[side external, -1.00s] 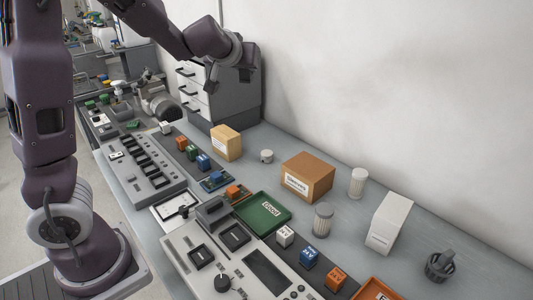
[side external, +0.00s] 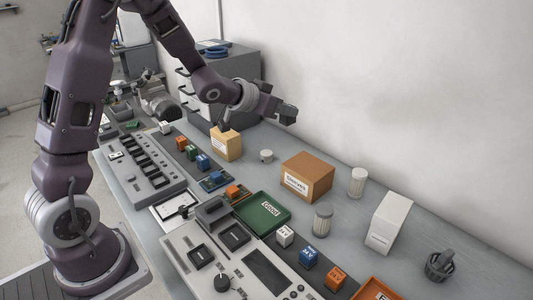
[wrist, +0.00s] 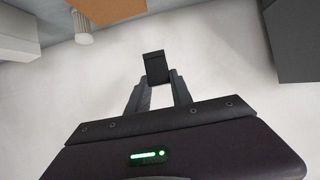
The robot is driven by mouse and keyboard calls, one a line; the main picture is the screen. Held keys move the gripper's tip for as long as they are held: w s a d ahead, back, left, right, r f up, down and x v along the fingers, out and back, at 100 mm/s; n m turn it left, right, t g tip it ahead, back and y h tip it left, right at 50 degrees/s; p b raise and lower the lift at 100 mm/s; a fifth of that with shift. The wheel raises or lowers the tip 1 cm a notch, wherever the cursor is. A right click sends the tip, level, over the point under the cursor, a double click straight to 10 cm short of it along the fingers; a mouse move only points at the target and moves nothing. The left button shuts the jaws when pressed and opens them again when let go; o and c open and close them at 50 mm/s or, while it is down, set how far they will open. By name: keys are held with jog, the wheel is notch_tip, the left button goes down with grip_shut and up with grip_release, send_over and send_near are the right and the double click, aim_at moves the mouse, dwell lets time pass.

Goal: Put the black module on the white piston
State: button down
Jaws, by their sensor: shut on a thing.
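My gripper (side external: 287,112) is up in the air near the wall, above the table's back side. In the wrist view my gripper (wrist: 157,82) is shut on a small dark block, the black module (wrist: 154,66), which sticks out past the fingertips. The module also shows small and dark at the gripper's end in the side view. I cannot tell for sure which thing is the white piston. A short white cylinder (side external: 266,157) stands below the gripper. A taller white ribbed cylinder (side external: 357,183) stands right of the cardboard box and also shows in the wrist view (wrist: 82,28).
A cardboard box (side external: 307,177), a smaller tan box (side external: 227,144), a white box (side external: 389,222) and a grey ribbed cylinder (side external: 322,219) stand on the table. A green tray (side external: 263,214) lies in front. A grey drawer cabinet (side external: 238,75) stands behind left.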

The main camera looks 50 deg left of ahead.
jog(key=w+a+f, duration=0.3)
jog(key=a+f, duration=0.3)
jog(key=a, duration=0.5)
send_over(263, 154)
notch_tip(263, 154, down, 11)
jog(key=shift+r, duration=0.15)
jog(key=c, duration=1.1)
grip_release()
jog(key=shift+f, duration=0.2)
jog(key=shift+c, duration=0.2)
